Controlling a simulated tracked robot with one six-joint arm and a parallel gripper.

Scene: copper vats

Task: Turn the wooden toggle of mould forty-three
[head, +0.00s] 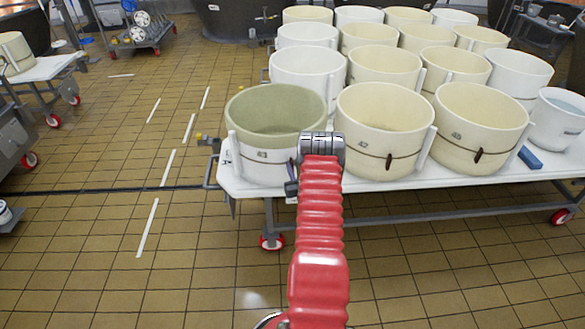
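Mould forty-three (262,172) looks to be the front left mould on the white table; its label reads 43. It is a round tub with an olive-green inside and a pale lower wall with a cord around it. My red arm rises in front of its right side. My gripper (292,186) shows only as a small dark part left of the metal wrist, close to the mould's front wall. Its fingers cannot be made out, nor whether they touch anything. The mould's wooden toggle is not clearly visible; the arm and wrist cover that part of the wall.
Two cream moulds stand to the right, with dark toggles (389,162) and (478,158) on their cords. Several more moulds fill the table (400,186) behind. A blue block (529,157) lies at the right. The tiled floor (110,230) at left is largely clear.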

